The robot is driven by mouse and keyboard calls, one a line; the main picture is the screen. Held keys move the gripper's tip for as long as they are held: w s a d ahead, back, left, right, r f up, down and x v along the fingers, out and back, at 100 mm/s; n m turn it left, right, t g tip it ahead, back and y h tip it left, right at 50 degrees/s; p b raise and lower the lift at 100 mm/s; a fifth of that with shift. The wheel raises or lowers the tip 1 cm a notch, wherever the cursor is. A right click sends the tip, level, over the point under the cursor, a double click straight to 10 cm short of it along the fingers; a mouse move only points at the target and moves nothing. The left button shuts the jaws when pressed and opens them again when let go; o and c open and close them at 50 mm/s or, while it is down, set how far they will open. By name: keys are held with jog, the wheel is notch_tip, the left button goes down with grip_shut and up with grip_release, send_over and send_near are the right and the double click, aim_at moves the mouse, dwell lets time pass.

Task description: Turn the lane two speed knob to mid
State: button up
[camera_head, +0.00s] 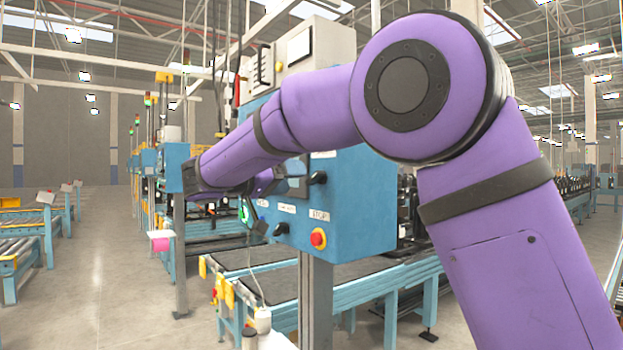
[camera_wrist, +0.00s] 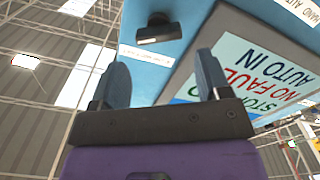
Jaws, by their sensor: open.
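My gripper (camera_wrist: 162,78) is open and empty, its two blue-grey fingers spread apart in the wrist view. A black knob (camera_wrist: 157,28) on the blue panel (camera_wrist: 195,20) shows beyond the fingertips, roughly in line with the gap and not touched. A white label (camera_wrist: 146,54) lies beside it, too small to read, so I cannot tell which knob it is. In the head view the blue control box (camera_head: 365,205) carries a black knob (camera_head: 318,177) on its right part and another dark knob (camera_head: 281,229) lower down. My arm hides part of the box's face.
A display (camera_wrist: 260,70) with status text sits right of the knob in the wrist view. A red stop button (camera_head: 318,239) is low on the box, and a green light (camera_head: 244,212) is at its left. Conveyors (camera_head: 270,285) run below; the floor (camera_head: 110,270) at left is clear.

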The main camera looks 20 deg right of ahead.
aim_at(310, 178)
jog(key=x, duration=0.6)
jog(key=shift+d, duration=0.4)
jog(key=shift+c, duration=0.4)
jog(key=c, duration=0.6)
